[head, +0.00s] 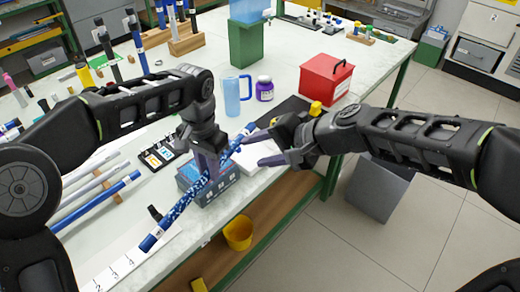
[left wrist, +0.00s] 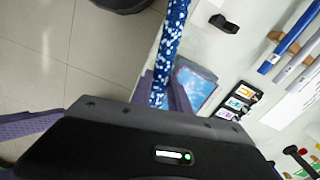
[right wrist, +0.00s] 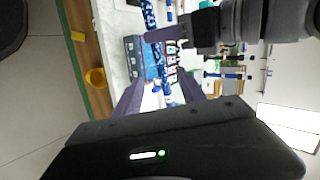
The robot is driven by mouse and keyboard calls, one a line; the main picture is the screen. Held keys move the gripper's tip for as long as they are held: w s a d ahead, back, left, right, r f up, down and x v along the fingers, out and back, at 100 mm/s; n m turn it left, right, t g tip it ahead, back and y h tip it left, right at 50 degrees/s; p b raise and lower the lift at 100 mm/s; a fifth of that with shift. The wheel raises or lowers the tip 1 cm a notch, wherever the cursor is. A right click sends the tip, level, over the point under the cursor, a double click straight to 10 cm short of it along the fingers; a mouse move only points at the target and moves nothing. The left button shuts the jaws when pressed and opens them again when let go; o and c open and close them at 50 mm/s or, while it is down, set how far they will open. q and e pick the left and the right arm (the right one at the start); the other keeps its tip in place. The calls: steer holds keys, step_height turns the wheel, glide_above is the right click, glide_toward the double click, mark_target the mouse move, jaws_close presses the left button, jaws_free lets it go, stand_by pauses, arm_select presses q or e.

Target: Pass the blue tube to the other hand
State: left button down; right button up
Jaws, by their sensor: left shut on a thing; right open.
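The blue tube (head: 170,222) is long, with a speckled blue and white pattern and plain blue ends. It slants in the air over the table's front edge. My left gripper (head: 208,172) is shut around it, above its middle. The tube also shows in the left wrist view (left wrist: 174,42). My right gripper (head: 255,150) is open near the tube's upper end, fingers pointing left. In the right wrist view the tube (right wrist: 149,15) runs down toward the gap between my open right fingers (right wrist: 160,95). I cannot tell whether they touch it.
A grey-blue case (head: 225,190) sits under the tube. A blue mug (head: 232,98), a purple jar (head: 264,90) and a red box (head: 322,82) stand behind. Rods (head: 98,203) lie at the left. A yellow bucket (head: 238,234) is below the table edge.

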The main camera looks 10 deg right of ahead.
mark_target(225, 159)
stand_by(0.3)
steer(key=x, duration=1.2)
steer(key=shift+c, duration=0.3)
jaws_close()
arm_select(q)
steer(key=c, duration=1.2)
jaws_free()
steer(key=shift+o, duration=0.2)
